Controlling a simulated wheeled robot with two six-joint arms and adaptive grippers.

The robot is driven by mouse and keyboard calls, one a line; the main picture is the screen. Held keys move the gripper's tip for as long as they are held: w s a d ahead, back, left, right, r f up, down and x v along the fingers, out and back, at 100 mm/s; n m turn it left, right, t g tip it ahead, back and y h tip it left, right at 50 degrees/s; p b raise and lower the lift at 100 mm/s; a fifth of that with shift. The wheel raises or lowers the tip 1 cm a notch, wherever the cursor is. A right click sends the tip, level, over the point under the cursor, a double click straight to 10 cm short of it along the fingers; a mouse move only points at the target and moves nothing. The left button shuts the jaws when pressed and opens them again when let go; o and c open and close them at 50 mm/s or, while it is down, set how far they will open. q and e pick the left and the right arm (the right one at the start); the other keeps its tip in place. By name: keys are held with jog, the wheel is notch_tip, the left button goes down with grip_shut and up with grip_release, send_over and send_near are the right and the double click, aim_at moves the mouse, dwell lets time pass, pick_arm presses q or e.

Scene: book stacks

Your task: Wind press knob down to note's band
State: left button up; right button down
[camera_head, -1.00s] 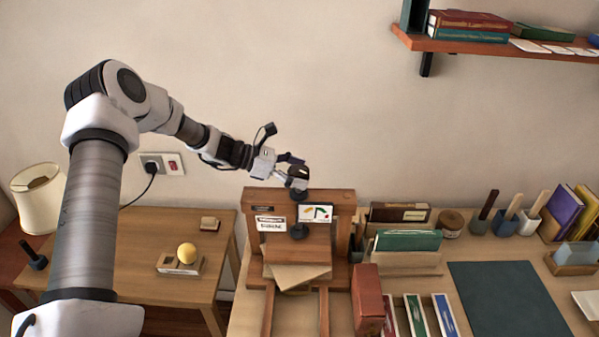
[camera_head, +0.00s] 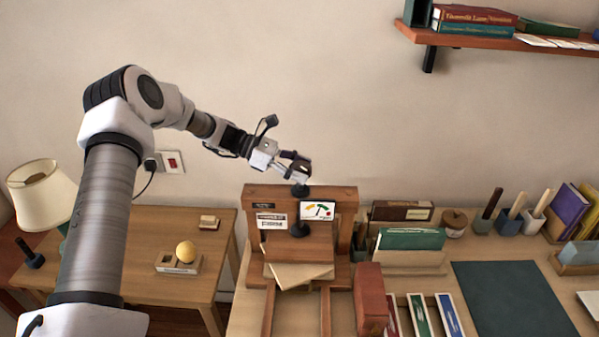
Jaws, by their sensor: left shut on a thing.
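The wooden book press (camera_head: 345,207) stands on the desk against the wall side. Its dark knob (camera_head: 300,191) sits at the top of the frame. My left gripper (camera_head: 299,176) comes down from the upper left and is shut on the knob, hiding part of it. Below the crossbeam the dark screw foot (camera_head: 299,230) shows above tan boards or books (camera_head: 298,275). A gauge card (camera_head: 318,210) with coloured bands and a dark needle is on the press front. A white note (camera_head: 271,221) is left of it; its print is too small to read. My right gripper is out of view.
A reddish-brown block (camera_head: 370,298) stands right of the press, near a rack of green folders (camera_head: 410,240). A dark mat (camera_head: 510,298) lies farther right. A side table with a yellow ball (camera_head: 186,251) stands left, beside a lamp (camera_head: 42,193).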

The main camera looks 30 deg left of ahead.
pick_arm(q)
jog(key=o, duration=0.9)
jog(key=shift+c, duration=0.2)
jog(key=o, duration=0.3)
jog(key=shift+w+d, duration=0.1)
jog(key=v, duration=1.2)
